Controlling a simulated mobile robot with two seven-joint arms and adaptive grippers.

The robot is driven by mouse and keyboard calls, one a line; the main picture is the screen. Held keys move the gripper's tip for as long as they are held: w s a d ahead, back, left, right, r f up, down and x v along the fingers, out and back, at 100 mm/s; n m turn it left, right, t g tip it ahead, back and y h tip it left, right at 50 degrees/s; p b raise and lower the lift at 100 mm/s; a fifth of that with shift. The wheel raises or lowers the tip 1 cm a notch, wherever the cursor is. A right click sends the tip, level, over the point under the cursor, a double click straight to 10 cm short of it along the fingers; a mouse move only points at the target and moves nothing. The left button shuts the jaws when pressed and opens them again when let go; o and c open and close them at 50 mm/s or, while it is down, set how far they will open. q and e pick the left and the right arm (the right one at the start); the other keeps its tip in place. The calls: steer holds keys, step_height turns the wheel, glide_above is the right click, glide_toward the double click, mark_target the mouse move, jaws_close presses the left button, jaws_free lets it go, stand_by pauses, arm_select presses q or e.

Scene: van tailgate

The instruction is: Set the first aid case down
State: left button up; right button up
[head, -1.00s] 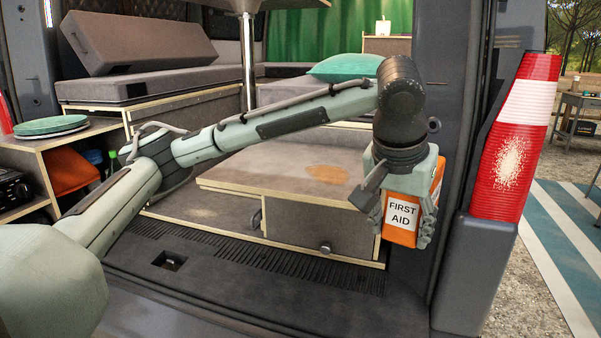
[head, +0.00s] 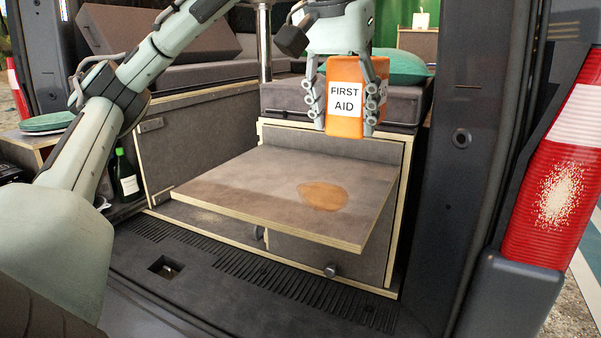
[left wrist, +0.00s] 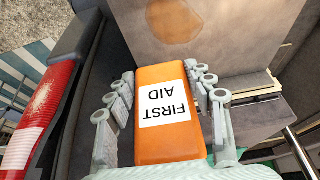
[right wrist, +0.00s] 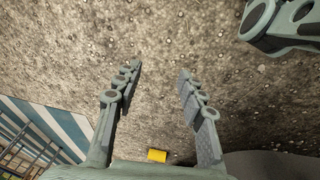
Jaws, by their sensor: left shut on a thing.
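The first aid case (head: 343,124) is an orange box with a white "FIRST AID" label. My left gripper (head: 346,98) is shut on it, one finger on each side, and holds it upright in the air. In the head view it appears above the back part of a grey wood-edged board (head: 250,195) with an orange-brown round stain. In the left wrist view the case (left wrist: 168,140) sits between the fingers, with the board (left wrist: 235,25) beyond it. My right gripper (right wrist: 158,85) shows only in the right wrist view, open and empty over gravel.
The board's top is clear. A grey cushioned bench (head: 300,97) with a teal pillow (head: 402,66) stands behind it. The van's door post and red-white tail light (head: 555,180) are at the right. A green bottle (head: 126,175) stands at the left. A yellow block (right wrist: 157,155) lies on the gravel.

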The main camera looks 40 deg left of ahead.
arm_select(q)
steer(key=s+a+f, duration=0.1)
steer(key=a+f, duration=0.1)
steer(key=a, duration=0.1)
steer(key=s+a+f, duration=0.2)
steer(key=a, duration=0.1)
steer(key=s+a+f, duration=0.2)
steer(key=a, duration=0.1)
steer(key=shift+s+b, duration=0.2)
steer(key=shift+b, duration=0.1)
steer(key=shift+s+a+f, duration=0.2)
steer(key=shift+a+f, duration=0.05)
steer(key=shift+a, duration=0.15)
step_height(320, 180, down, 4)
steer(key=shift+r+b, duration=0.2)
steer(key=shift+b, duration=0.6)
steer(key=shift+f, duration=0.15)
arm_select(e)
step_height(320, 180, up, 6)
steer(key=w, duration=0.1)
steer(key=shift+w+a, duration=0.15)
steer(key=shift+w, duration=0.1)
arm_select(q)
steer(key=o, duration=1.6)
arm_select(e)
steer(key=shift+r, duration=0.1)
